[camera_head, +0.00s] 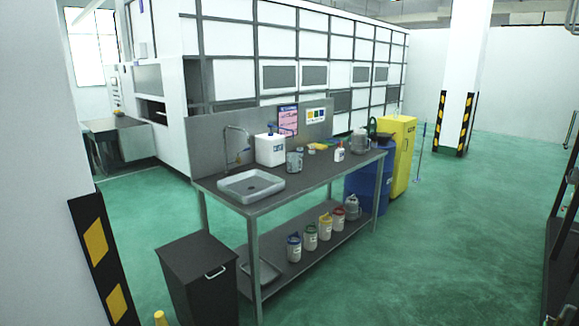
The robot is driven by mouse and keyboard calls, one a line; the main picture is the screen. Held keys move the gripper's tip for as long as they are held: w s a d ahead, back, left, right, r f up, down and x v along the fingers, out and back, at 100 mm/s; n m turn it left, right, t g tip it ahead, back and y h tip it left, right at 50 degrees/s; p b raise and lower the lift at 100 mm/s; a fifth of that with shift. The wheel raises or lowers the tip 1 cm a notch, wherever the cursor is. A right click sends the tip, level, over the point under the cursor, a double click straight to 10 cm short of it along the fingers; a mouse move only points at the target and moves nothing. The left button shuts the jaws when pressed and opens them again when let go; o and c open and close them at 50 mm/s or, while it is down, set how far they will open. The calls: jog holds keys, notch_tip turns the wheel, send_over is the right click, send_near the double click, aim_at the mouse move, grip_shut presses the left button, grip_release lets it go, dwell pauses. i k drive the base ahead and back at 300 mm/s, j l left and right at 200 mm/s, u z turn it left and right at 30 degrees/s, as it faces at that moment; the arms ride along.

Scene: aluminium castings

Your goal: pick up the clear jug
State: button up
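A grey-blue, see-through-looking jug (295,161) stands upright on the top of the steel sink bench (318,180), just right of the white container. It is the likeliest clear jug, but it is small in the view and I cannot be sure. A grey jug-like vessel (359,142) stands at the bench's far right end, and a similar one (352,207) is on the lower shelf. My gripper is not in view.
A sink basin (251,186), tap (237,143), white container (270,150) and white bottle (339,153) are on the bench. Several lidded pots, including one blue-topped (294,248), line the shelf. A dark bin (200,280) stands front left. Green floor (450,250) is clear at right.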

aim_at(293, 158)
jog(key=i+z, duration=0.25)
jog(key=i, duration=0.3)
jog(key=i+z, duration=0.25)
jog(key=i, duration=0.35)
jog(key=i+j+z, duration=0.25)
jog(key=i, duration=0.3)
jog(key=i+j+z, duration=0.25)
jog(key=i, duration=0.3)
jog(key=i+u, duration=0.2)
jog(key=i, duration=0.3)
jog(key=i+l+u, duration=0.15)
jog(key=i, duration=0.35)
jog(key=i+l+u, duration=0.2)
jog(key=i, duration=0.3)
jog(key=i+l+u, duration=0.15)
jog(key=i+l, duration=0.2)
jog(key=i+j+u, duration=0.1)
jog(key=i+u, duration=0.2)
jog(key=i, duration=0.3)
jog(key=i+u, duration=0.35)
jog(key=i, duration=0.2)
